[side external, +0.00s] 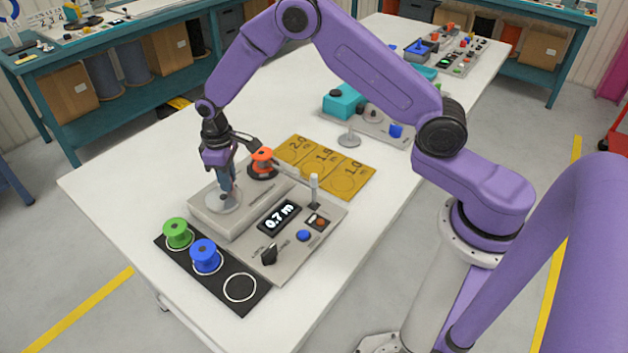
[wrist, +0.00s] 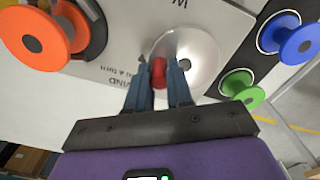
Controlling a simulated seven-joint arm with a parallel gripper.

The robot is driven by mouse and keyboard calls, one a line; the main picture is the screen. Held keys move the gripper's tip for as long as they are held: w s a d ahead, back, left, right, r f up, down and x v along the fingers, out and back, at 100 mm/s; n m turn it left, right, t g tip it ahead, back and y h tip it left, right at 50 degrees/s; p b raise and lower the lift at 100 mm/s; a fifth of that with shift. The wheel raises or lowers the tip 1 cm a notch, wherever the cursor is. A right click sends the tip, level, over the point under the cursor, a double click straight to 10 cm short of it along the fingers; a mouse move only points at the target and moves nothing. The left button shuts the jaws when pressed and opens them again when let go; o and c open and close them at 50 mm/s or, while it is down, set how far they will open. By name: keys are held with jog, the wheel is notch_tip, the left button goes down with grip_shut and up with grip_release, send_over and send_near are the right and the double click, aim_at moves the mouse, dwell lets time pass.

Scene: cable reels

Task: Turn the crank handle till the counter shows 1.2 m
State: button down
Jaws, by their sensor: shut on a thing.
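The crank is a round silver disc (side external: 222,200) on the raised grey box of the winding machine; it also shows in the wrist view (wrist: 203,58). Its red handle knob (wrist: 158,73) sits between my fingers in the wrist view. My gripper (side external: 229,188) points down over the disc and is shut on that knob (wrist: 160,85). In the side view my fingers hide the knob. The counter (side external: 279,217) is a black display with white digits that read 0.7 m. An orange reel (side external: 262,159) sits on the machine behind my gripper.
A black strip (side external: 222,277) in front holds a green reel (side external: 177,233) and a blue reel (side external: 205,255), with one empty ring. A lever (side external: 314,188), blue button (side external: 303,236) and black knob (side external: 268,254) stand on the panel. A yellow numbered board (side external: 348,183) lies behind.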

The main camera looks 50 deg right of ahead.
jog(key=shift+s+a, duration=0.25)
jog(key=shift+s, duration=0.95)
jog(key=shift+s+a, duration=0.55)
jog(key=shift+a, duration=0.05)
jog(key=shift+s+a, duration=0.15)
jog(key=shift+a, duration=0.55)
jog(key=shift+w+a, duration=0.25)
jog(key=shift+a, duration=0.45)
jog(key=shift+w+a, duration=0.3)
jog(key=shift+a, duration=0.05)
jog(key=shift+w+a, duration=0.35)
jog(key=shift+w, duration=0.45)
jog(key=shift+w+d, duration=0.25)
jog(key=shift+w, duration=0.7)
jog(key=shift+w+d, duration=0.7)
jog(key=shift+d, duration=0.45)
jog(key=shift+s+d, duration=0.2)
jog(key=shift+d, duration=0.6)
jog(key=shift+s+d, duration=0.4)
jog(key=shift+d, duration=0.05)
jog(key=c, duration=1.1)
grip_release()
